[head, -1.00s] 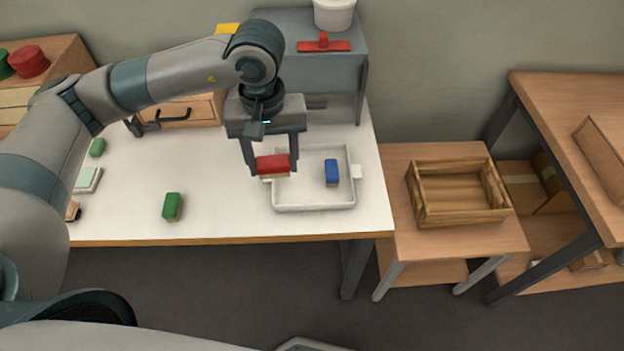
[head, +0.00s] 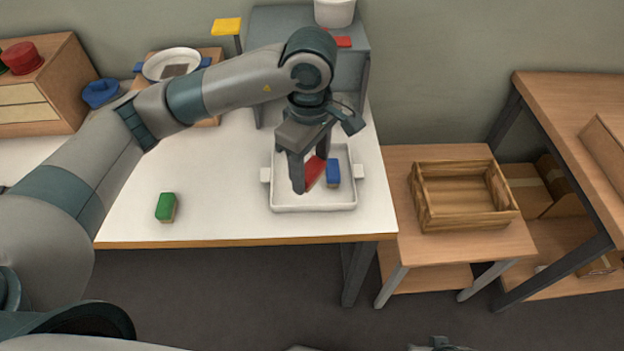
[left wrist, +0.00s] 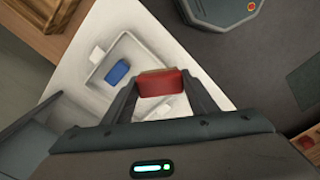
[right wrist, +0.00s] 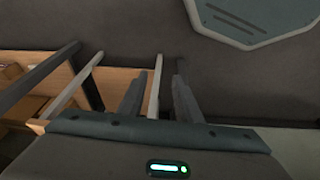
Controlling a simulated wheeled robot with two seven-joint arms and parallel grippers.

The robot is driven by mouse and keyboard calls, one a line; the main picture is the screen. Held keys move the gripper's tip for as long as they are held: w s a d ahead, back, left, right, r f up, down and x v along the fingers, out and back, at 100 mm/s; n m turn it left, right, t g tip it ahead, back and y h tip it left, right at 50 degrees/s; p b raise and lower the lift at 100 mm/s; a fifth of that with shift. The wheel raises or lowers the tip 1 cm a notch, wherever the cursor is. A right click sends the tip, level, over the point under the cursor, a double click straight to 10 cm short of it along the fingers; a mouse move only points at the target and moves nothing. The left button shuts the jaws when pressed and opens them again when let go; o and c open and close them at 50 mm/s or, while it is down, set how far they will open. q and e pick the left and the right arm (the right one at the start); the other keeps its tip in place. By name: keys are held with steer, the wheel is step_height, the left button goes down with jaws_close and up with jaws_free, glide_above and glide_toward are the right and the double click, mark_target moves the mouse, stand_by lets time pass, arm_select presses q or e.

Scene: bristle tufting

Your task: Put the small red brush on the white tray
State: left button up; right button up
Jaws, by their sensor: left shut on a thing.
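The small red brush (head: 314,172) is held between the fingers of my left gripper (head: 308,172), over the white tray (head: 285,205). In the left wrist view the red brush (left wrist: 162,83) spans the two fingers, turned relative to the tray (left wrist: 150,45). Whether it touches the tray floor cannot be told. A blue brush (head: 333,172) lies in the tray close to the right of the red one; it also shows in the left wrist view (left wrist: 117,72). My right gripper (right wrist: 155,85) shows in its wrist view with its fingers apart and nothing between them.
A green brush (head: 166,206) lies on the white table left of the tray. A wooden crate (head: 430,215) stands on a lower table at the right. A grey machine (head: 275,30) stands behind the tray.

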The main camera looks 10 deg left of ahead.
arm_select(q)
steer(key=shift+w+d+f+n+b, duration=0.1)
steer(key=shift+d+f+n+b, duration=0.25)
steer(key=shift+d+n, duration=0.3)
steer(key=shift+d+f+n, duration=0.1)
steer(key=shift+n, duration=0.25)
arm_select(e)
steer(key=w+a+f+t, duration=0.25)
steer(key=w+f, duration=0.25)
steer(key=f, duration=0.5)
arm_select(q)
steer(key=shift+d+f+n, duration=0.1)
steer(key=shift+d+n, duration=0.25)
steer(key=shift+n, duration=0.15)
arm_select(e)
steer(key=s+a+f+t+y, duration=0.1)
steer(key=f, duration=0.6)
steer(key=s+a+f+t, duration=0.1)
steer(key=s+a+f, duration=0.1)
steer(key=f, duration=0.5)
steer(key=shift+a+f+n+y, duration=0.15)
steer(key=shift+a+n+y, duration=0.15)
steer(key=shift+y, duration=0.1)
arm_select(q)
steer(key=shift+w, duration=0.1)
arm_select(e)
steer(key=shift+s, duration=0.1)
